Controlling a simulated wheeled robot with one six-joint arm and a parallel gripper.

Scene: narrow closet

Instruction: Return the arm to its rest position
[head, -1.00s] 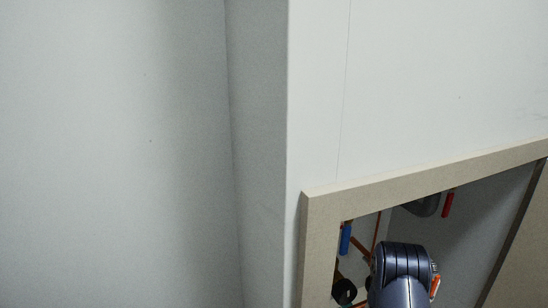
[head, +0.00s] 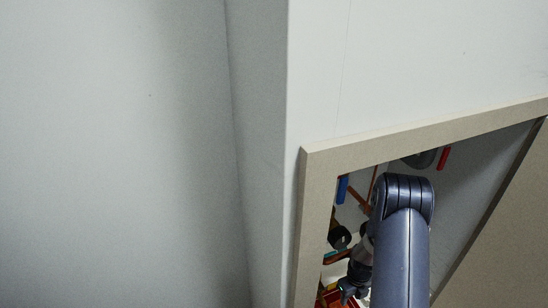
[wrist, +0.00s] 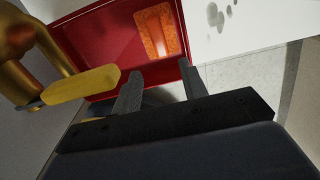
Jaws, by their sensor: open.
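My arm (head: 403,240) reaches up from the bottom of the head view, in front of a framed opening. My gripper (wrist: 160,70) shows in the wrist view with its two dark fingers apart and nothing between them. In the head view, a dark part at the arm's end is low in the opening, partly cut off by the bottom edge. Beyond the fingers is a red tray or box (wrist: 100,50) with an orange, patterned item (wrist: 158,30) in it. I cannot tell the distance between them.
A beige frame (head: 420,128) borders the opening, with white wall (head: 420,60) above. Inside are a blue item (head: 342,190), a red item (head: 443,158) and a dark round thing (head: 340,237). A yellow-ended brass object (wrist: 85,85) is close left of the fingers.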

